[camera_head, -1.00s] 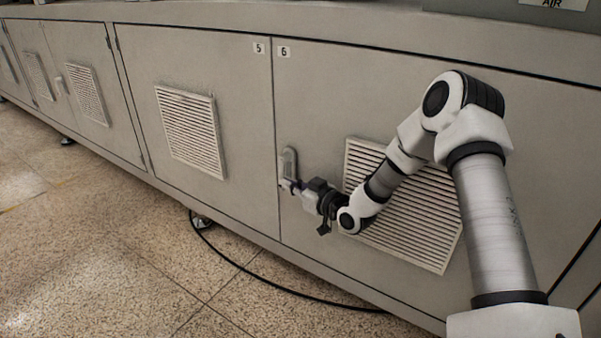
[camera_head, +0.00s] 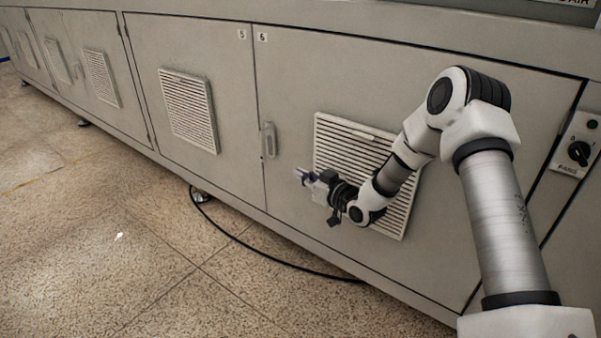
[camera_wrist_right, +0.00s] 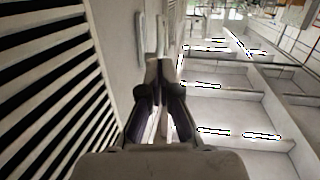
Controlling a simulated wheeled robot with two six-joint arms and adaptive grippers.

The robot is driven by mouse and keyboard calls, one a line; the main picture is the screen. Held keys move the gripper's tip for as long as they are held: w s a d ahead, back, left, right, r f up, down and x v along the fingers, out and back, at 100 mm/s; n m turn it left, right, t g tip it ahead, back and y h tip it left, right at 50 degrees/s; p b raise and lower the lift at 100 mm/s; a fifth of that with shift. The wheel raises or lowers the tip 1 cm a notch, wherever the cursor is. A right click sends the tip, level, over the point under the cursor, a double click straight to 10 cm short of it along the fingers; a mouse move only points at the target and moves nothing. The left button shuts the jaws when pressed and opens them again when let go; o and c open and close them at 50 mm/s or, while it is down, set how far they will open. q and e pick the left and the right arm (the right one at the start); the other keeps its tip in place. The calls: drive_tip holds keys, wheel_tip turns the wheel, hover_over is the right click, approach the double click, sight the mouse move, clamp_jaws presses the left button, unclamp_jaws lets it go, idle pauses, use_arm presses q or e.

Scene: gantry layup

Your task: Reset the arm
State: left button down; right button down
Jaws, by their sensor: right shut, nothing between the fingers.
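My right gripper (camera_head: 303,175) is in front of the grey cabinet door marked 6 (camera_head: 290,80), just right of the door's handle (camera_head: 269,140) and apart from it. Its fingers are shut with nothing between them. My right arm is bent, with its forearm in front of the door's vent grille. In the right wrist view the gripper (camera_wrist_right: 159,65) points ahead along the door face, and the handle (camera_wrist_right: 139,38) shows beyond the fingertips to the left. My left gripper is in neither view.
A louvred vent (camera_head: 335,140) sits on door 6, close behind the wrist. Door 5 (camera_head: 225,75) is shut to its left. A rotary switch panel (camera_head: 577,150) is at the right.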

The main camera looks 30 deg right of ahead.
drive_tip(key=s+a+f+g+p, duration=0.2)
drive_tip(key=s+a+f+g, duration=0.2)
drive_tip(key=s+a+f, duration=0.45)
drive_tip(key=s+a+f+g+p, duration=0.1)
drive_tip(key=s+a+f+g, duration=0.35)
drive_tip(key=s+f, duration=0.55)
drive_tip(key=s+f+m+g+h+p, duration=0.1)
drive_tip(key=s+f+g+h, duration=0.2)
drive_tip(key=s, duration=0.8)
drive_tip(key=s+f+m+g, duration=0.2)
drive_tip(key=s+g, duration=0.3)
drive_tip(key=s, duration=0.7)
wheel_tip(320, 180, up, 38)
drive_tip(key=p, duration=3.8)
drive_tip(key=shift+d, duration=0.4)
drive_tip(key=shift+r, duration=0.1)
